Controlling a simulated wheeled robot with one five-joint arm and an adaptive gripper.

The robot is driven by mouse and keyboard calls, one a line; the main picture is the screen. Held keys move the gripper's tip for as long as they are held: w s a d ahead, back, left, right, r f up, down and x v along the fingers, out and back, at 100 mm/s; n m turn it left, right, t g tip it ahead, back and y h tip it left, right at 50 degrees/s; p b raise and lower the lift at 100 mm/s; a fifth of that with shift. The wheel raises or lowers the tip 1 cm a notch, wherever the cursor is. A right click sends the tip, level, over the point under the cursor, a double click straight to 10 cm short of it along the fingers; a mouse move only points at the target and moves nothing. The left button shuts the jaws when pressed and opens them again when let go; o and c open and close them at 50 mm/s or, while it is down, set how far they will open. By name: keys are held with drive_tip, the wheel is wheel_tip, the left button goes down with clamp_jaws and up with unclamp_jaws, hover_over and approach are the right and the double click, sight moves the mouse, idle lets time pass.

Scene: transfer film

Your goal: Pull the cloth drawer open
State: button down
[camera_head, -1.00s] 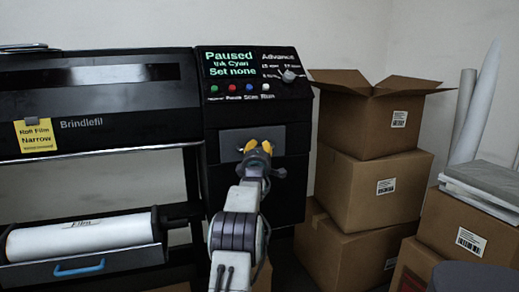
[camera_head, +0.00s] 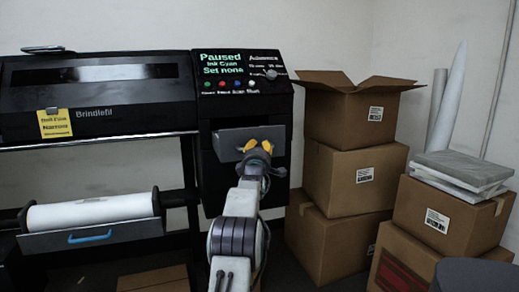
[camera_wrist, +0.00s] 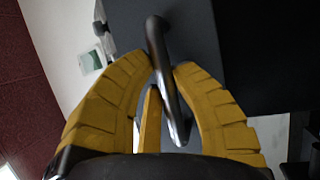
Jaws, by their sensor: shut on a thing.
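The cloth drawer (camera_head: 230,142) has a grey front and sits in the black right-hand cabinet of the printer, below the control panel. It appears to stand out somewhat from the cabinet; how far is hard to tell. My gripper (camera_head: 257,147), with yellow fingers, is at the drawer front and covers its handle in the head view. In the wrist view, the dark metal bar handle (camera_wrist: 161,58) runs between the yellow fingers (camera_wrist: 160,85), which are shut on it. The drawer's inside is not visible.
The control panel (camera_head: 240,70) reads "Paused". Stacked cardboard boxes (camera_head: 348,177) stand close on the right, with more boxes (camera_head: 450,215) beyond. A film roll (camera_head: 90,211) lies in a tray with a blue handle (camera_head: 90,237) at lower left. A low box (camera_head: 153,279) is on the floor.

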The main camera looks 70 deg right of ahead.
drive_tip(key=shift+w, duration=0.1)
drive_tip(key=c, duration=1)
unclamp_jaws()
drive_tip(key=shift+d, duration=0.1)
drive_tip(key=shift+v, duration=6)
